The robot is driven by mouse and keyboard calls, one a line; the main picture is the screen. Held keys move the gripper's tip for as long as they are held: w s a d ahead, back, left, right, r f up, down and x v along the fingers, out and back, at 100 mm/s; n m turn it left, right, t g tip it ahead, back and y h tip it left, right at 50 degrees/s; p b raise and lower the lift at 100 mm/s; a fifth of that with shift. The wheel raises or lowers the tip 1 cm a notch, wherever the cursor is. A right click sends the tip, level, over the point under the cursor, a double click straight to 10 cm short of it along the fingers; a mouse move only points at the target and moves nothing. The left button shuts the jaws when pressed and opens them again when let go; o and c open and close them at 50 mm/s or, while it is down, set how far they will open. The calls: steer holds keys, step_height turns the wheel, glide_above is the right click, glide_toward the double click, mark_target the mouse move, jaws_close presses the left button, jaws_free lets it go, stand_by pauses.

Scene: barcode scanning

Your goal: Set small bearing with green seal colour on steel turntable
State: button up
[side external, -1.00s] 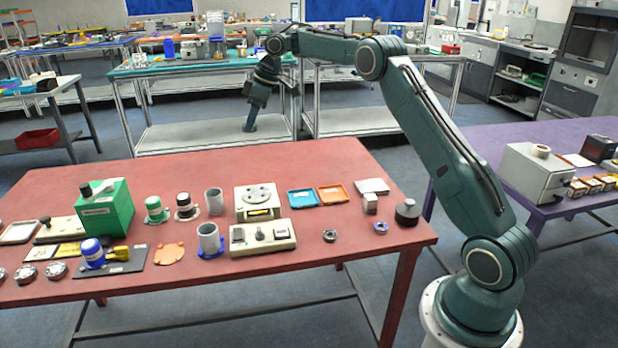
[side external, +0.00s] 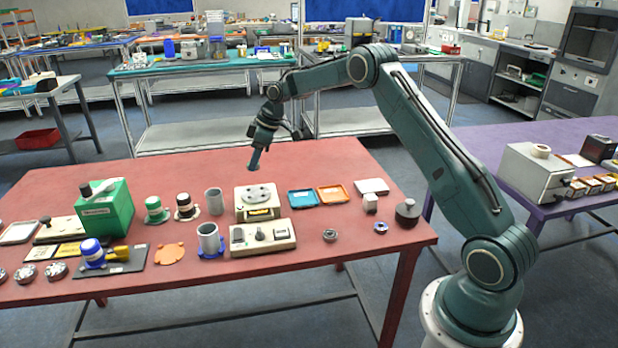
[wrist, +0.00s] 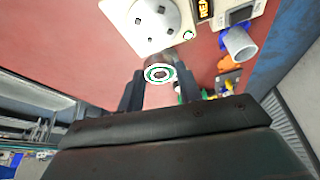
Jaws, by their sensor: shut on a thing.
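The small bearing with a green seal ring (wrist: 160,73) is pinched between the fingertips of my gripper (wrist: 160,82) in the wrist view. In the side external view my gripper (side external: 254,168) points down, just behind the turntable and above table height; the bearing is too small to make out there. The steel turntable (side external: 257,194) is a round grey plate on a cream box on the red table. In the wrist view the turntable (wrist: 155,20) lies beyond the bearing, apart from it, with dark slots in its plate. Its top is partly cut off there.
On the red table (side external: 330,262), a control box (side external: 262,236) stands in front of the turntable. A grey cylinder (side external: 215,201) is to its left, and blue (side external: 302,197) and orange (side external: 333,194) trays are to its right. Two other bearings lie at the right front. The table behind the turntable is clear.

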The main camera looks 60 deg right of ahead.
mark_target(254, 193)
steer(key=shift+f, duration=4.2)
steer(key=shift+f, duration=0.1)
steer(key=o, duration=1)
steer(key=v, duration=1.2)
